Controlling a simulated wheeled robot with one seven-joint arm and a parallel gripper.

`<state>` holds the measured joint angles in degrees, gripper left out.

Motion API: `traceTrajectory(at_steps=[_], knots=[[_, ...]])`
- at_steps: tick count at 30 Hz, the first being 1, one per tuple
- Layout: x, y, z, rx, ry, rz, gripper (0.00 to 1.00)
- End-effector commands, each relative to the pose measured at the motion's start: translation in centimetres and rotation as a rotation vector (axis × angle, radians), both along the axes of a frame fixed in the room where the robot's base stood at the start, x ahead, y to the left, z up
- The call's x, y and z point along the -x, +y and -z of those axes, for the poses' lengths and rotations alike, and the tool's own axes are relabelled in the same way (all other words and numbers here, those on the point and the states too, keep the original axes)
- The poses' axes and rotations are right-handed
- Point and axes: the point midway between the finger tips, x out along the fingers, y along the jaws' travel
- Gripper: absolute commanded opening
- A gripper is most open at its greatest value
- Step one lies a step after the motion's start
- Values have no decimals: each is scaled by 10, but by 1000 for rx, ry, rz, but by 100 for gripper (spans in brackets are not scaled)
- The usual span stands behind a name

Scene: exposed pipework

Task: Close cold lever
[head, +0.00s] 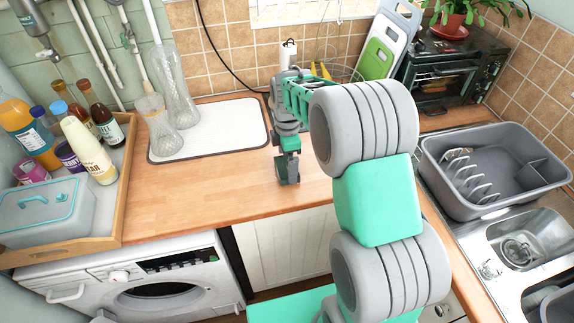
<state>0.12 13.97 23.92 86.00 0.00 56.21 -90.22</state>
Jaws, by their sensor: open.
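White pipes (95,50) run down the tiled wall at the upper left. A small fitting (128,40) sits on one of them, and a larger grey fitting (32,22) is at the top left corner. I cannot tell which of these, if any, is the cold lever, or how a lever is turned. My gripper (287,180) points down over the wooden counter, right of the white mat and well apart from the pipes. It is open, and nothing shows between its fingers.
Two glass vases (178,95) stand on the white mat (225,128), in front of the pipes. A wooden tray (118,205) with several bottles and a grey box is at the left. A dish rack (490,165) and sink are at the right. The front middle counter (190,205) is clear.

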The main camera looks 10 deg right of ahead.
Motion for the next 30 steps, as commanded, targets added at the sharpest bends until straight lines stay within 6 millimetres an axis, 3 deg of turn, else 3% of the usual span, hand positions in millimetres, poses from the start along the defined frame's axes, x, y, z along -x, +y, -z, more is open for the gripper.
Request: traceTrajectory(at_steps=[4,11,30], knots=[[1,1,20,0,2,1,100],[0,1,25,0,-2,1,100],[0,1,24,0,-2,2,48]])
